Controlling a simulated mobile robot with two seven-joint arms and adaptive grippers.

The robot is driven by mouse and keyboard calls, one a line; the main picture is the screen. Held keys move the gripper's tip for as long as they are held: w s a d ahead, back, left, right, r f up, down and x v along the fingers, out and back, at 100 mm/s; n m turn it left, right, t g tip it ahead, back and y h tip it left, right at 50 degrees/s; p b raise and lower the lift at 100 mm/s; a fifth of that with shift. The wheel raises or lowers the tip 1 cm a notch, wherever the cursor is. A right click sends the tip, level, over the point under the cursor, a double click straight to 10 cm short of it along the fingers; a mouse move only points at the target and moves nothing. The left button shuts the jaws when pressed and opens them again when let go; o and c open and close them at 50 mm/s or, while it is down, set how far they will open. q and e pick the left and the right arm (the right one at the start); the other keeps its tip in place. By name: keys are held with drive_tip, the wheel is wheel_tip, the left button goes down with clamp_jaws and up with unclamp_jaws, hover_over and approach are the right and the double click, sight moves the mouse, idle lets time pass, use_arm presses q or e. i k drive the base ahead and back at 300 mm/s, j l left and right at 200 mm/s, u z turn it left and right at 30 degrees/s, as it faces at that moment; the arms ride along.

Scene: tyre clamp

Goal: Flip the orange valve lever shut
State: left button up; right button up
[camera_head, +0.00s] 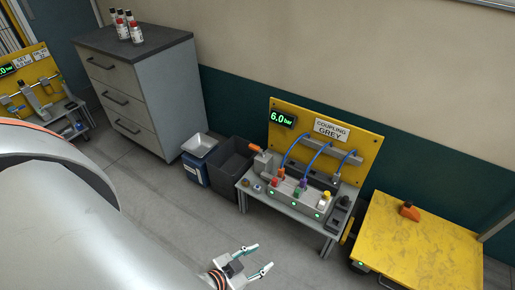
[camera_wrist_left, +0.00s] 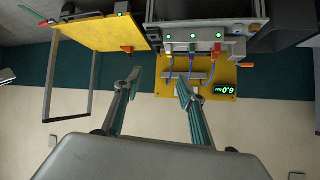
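The orange valve lever (camera_head: 256,148) is at the left end of the grey bench (camera_head: 286,205), on a small grey fitting beside the yellow panel (camera_head: 365,145). In the left wrist view, which is upside down, the orange lever (camera_wrist_left: 246,65) shows at the right of the panel. My left gripper (camera_head: 261,258) is in front of the bench, over the floor, apart from the lever. Its two fingers are spread with nothing between them; they also show in the left wrist view (camera_wrist_left: 159,82). My right gripper is in neither view.
The panel carries a 6.0 bar display (camera_head: 283,118) and a COUPLING GREY sign. Blue hoses (camera_head: 318,158) and coloured couplings stand on the bench. A yellow cart (camera_head: 420,245) with an orange block is at right. A dark bin (camera_head: 232,165) and drawer cabinet (camera_head: 165,100) are left.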

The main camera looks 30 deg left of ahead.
sight(256, 148)
drive_tip(key=i+j, duration=0.15)
drive_tip(key=j, duration=0.2)
drive_tip(key=i+j, duration=0.1)
drive_tip(key=j, duration=0.25)
drive_tip(key=i+j, duration=0.15)
drive_tip(key=j, duration=0.25)
drive_tip(key=i+j, duration=0.1)
drive_tip(key=j, duration=0.25)
drive_tip(key=i+j, duration=0.15)
drive_tip(key=j, duration=0.2)
drive_tip(key=i+j, duration=0.1)
drive_tip(key=j, duration=0.25)
drive_tip(key=i+j, duration=0.15)
drive_tip(key=j, duration=0.25)
